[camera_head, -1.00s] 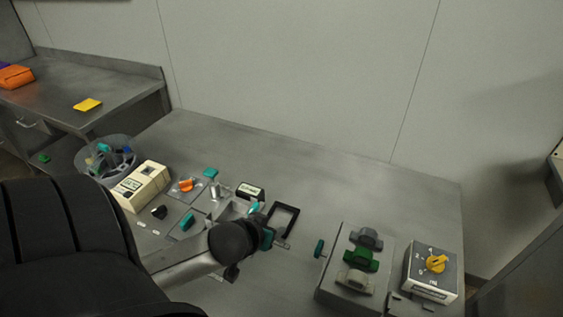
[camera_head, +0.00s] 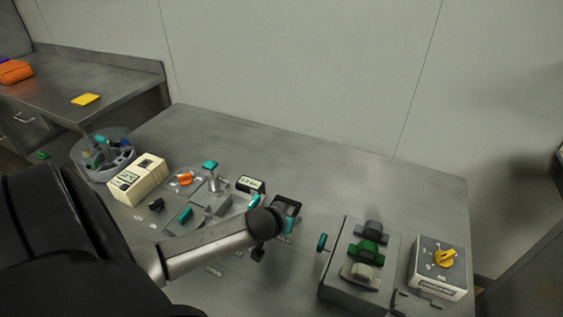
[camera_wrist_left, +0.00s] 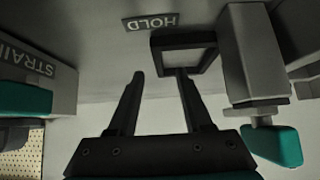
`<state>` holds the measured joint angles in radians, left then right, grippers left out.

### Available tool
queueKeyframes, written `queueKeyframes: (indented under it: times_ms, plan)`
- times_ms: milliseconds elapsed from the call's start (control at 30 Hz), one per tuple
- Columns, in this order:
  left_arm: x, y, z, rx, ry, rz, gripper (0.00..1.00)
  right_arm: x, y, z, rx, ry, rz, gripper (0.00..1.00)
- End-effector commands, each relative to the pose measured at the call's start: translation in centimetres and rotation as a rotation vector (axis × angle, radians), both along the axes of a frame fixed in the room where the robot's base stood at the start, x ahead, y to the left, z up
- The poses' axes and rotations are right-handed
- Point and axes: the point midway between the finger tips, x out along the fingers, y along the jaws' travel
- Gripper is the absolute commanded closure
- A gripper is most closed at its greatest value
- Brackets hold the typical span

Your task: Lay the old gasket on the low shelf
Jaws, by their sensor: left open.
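A black square frame (camera_head: 287,200), which looks like the old gasket, is at the middle of the bench, partly hidden by my left wrist. In the left wrist view the frame (camera_wrist_left: 208,50) is by the HOLD label. My left gripper (camera_wrist_left: 160,75) is open and empty. Its right fingertip overlaps the frame's lower edge in the picture, and its left fingertip is left of the frame. I cannot tell whether they touch. A dark low surface under the side table (camera_head: 62,143), at the far left, may be the low shelf. My right gripper is not in view.
A grey post with a teal handle (camera_wrist_left: 272,145) is right of my fingers. A STRAIN-labelled block (camera_wrist_left: 62,90) is on the left. A clear bin (camera_head: 80,165), a cream box (camera_head: 138,180), a valve block (camera_head: 335,285) and a dial box (camera_head: 440,285) stand on the bench. The back is clear.

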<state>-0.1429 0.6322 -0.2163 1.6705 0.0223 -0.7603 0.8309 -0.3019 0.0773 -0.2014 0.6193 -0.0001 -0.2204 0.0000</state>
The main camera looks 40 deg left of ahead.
Motion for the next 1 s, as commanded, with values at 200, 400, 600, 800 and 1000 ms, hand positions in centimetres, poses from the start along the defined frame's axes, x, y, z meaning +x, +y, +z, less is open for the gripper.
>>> queueKeyframes:
  times_ms: [200, 400, 600, 800, 1000]
  plan:
    - [1.7, 0.4, -1.9, 0.001, 0.0, 0.001, 0.5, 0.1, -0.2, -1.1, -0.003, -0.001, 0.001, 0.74]
    - [1.9, 0.4, -2.1, 0.0, 0.0, -0.001, 0.5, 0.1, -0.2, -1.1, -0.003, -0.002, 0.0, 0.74]
    - [1.9, 0.4, -2.1, 0.0, 0.0, -0.001, 0.59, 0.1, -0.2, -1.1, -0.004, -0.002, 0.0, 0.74]
    - [1.9, 0.4, -2.1, -0.001, 0.001, -0.001, 0.81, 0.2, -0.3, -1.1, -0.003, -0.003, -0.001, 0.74]
    - [1.9, 0.4, -2.1, -0.001, 0.001, -0.001, 1.0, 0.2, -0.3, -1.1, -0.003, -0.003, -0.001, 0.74]
